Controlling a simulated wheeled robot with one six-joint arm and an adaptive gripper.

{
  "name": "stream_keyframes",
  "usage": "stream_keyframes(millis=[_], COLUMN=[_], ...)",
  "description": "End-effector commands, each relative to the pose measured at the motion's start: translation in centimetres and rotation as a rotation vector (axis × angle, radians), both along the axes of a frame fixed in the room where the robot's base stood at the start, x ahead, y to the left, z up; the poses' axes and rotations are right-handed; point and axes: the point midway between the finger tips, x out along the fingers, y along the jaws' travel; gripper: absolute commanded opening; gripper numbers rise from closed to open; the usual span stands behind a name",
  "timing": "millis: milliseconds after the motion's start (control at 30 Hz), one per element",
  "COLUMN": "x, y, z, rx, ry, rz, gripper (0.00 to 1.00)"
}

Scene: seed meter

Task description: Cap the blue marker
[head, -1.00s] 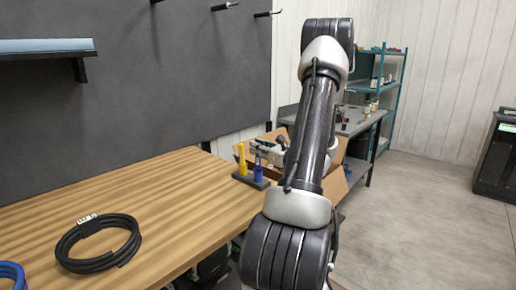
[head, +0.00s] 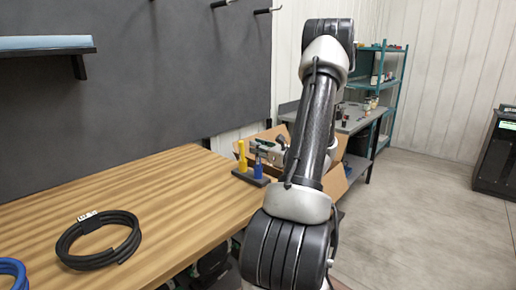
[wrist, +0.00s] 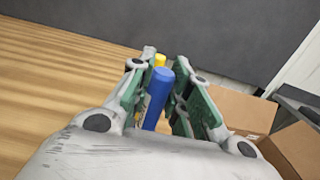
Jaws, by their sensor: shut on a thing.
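A blue marker (head: 258,171) stands upright in a dark holder (head: 246,178) at the table's far right corner, beside a yellow marker (head: 242,161). My gripper (head: 266,150) is at the blue marker, partly hidden behind my arm in the head view. In the wrist view, a blue cylinder, which I take as the blue marker (wrist: 158,100), stands between the two green-padded fingers of my gripper (wrist: 159,104), which are shut on it. The yellow marker (wrist: 159,60) shows just behind it. I cannot tell the cap from the body of the blue marker.
A coiled black cable (head: 70,235) and a blue coil (head: 12,270) lie on the wooden table (head: 150,200). An open cardboard box (head: 335,188) is just beyond the table's right edge. A dark panel (head: 130,80) rises behind. The table's middle is clear.

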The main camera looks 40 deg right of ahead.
Motion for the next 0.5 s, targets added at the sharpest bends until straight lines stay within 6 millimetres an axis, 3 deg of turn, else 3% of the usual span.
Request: stream_keyframes(millis=[500], x=[0.01], y=[-0.01], z=[-0.44], rx=[0.0], ry=[0.0], rz=[0.0], gripper=[0.0])
